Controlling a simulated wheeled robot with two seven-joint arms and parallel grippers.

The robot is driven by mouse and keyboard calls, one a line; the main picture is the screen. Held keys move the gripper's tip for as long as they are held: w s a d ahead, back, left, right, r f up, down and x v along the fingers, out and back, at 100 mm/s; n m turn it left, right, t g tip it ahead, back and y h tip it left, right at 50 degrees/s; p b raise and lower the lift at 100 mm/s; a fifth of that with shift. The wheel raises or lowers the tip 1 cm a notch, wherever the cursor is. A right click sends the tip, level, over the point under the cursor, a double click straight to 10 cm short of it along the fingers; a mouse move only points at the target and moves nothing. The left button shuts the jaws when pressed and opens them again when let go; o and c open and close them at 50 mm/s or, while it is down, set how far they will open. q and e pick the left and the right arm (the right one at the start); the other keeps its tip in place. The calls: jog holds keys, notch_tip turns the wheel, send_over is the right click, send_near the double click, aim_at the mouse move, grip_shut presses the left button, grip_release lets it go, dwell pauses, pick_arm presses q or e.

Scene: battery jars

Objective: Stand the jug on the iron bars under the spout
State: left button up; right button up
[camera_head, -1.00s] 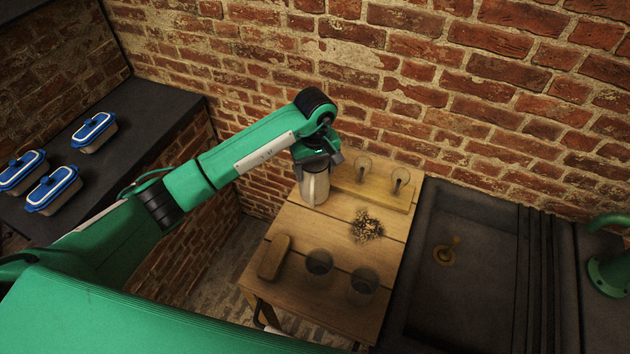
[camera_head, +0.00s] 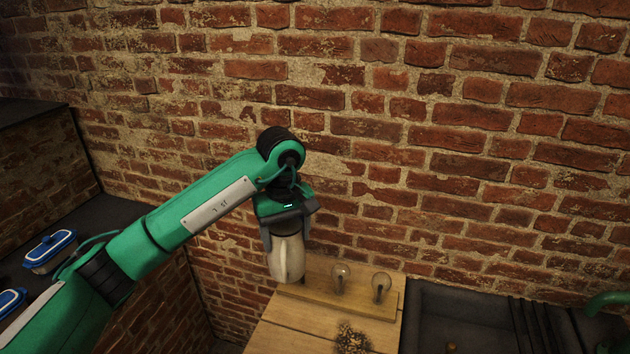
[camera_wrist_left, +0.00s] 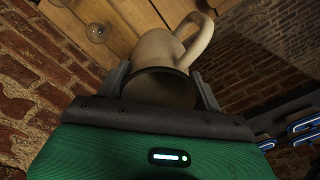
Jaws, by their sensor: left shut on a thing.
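A pale cream jug (camera_head: 288,258) with a handle hangs upright from my left gripper (camera_head: 286,226), whose fingers are closed around its dark upper part. The jug looks raised above the back left of the wooden table. In the left wrist view the jug (camera_wrist_left: 158,52) sits between the two fingers (camera_wrist_left: 160,88), its looped handle to the right. A green curved spout (camera_head: 606,300) is cut off at the right edge of the head view. Dark parallel bars (camera_head: 535,318) lie to its left, beside the sink. My right gripper does not show.
A dark sink (camera_head: 430,305) stands right of the table. The brick wall (camera_head: 400,130) is close behind. Blue-lidded containers (camera_head: 50,248) stand far left.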

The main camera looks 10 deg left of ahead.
pick_arm(q)
jog(key=s+a+f+m, duration=0.3)
jog(key=s+f, duration=0.3)
jog(key=s, duration=0.2)
jog(key=s+a+f+m, duration=0.3)
jog(key=s+a+f, duration=0.3)
jog(key=s, duration=0.1)
jog(key=shift+s+f, duration=0.2)
jog(key=shift+s, duration=0.15)
jog(key=shift+w, duration=0.15)
